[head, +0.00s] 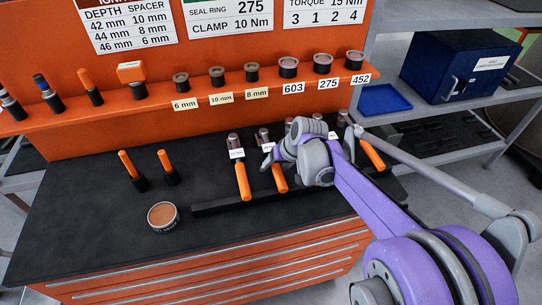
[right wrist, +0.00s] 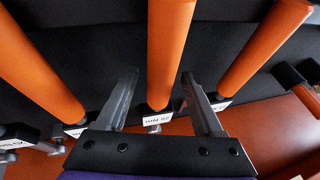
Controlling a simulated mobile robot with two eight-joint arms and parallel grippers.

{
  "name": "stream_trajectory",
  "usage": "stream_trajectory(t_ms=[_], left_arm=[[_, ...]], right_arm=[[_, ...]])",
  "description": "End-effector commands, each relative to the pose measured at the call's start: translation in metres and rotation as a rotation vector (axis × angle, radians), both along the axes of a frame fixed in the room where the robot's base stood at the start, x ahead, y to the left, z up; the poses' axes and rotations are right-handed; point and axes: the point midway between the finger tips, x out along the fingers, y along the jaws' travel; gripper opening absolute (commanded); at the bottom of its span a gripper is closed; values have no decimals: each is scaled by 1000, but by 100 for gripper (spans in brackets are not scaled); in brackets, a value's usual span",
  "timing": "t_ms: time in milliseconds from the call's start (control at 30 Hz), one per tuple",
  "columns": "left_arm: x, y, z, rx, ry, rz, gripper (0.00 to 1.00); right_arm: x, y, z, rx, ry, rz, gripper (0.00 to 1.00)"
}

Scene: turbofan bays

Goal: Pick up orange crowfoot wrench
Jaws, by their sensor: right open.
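Several orange-handled wrenches lie in a row on a dark rack on the bench; I cannot tell which is the crowfoot wrench. One orange-handled wrench (head: 242,180) lies left of my right gripper (head: 272,160). Another orange handle (head: 280,178) shows just below the gripper, and one more (head: 371,153) to its right. In the right wrist view my right gripper (right wrist: 159,76) is open, its fingers either side of the middle orange handle (right wrist: 168,50), without visible grip. That handle's white label (right wrist: 157,119) seems to read 25 Nm. My arm hides part of the row. My left gripper is out of view.
A round tin (head: 162,216) and two upright orange-handled tools (head: 130,166) stand on the black bench top (head: 95,225). An orange shelf (head: 130,104) behind holds tools and rings. A blue tray (head: 384,99) and blue box (head: 455,65) stand on the right shelving. The bench's front left is clear.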

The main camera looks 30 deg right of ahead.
Motion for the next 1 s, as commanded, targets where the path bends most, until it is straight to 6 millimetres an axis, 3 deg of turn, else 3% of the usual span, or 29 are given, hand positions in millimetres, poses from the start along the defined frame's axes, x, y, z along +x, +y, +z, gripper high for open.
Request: stream_trajectory(t_ms=[67,467,1000], left_arm=[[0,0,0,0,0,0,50],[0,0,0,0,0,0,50],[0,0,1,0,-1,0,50]], right_arm=[[0,0,0,0,0,0,69],[0,0,1,0,0,0,0],[0,0,8,0,-1,0,0]])
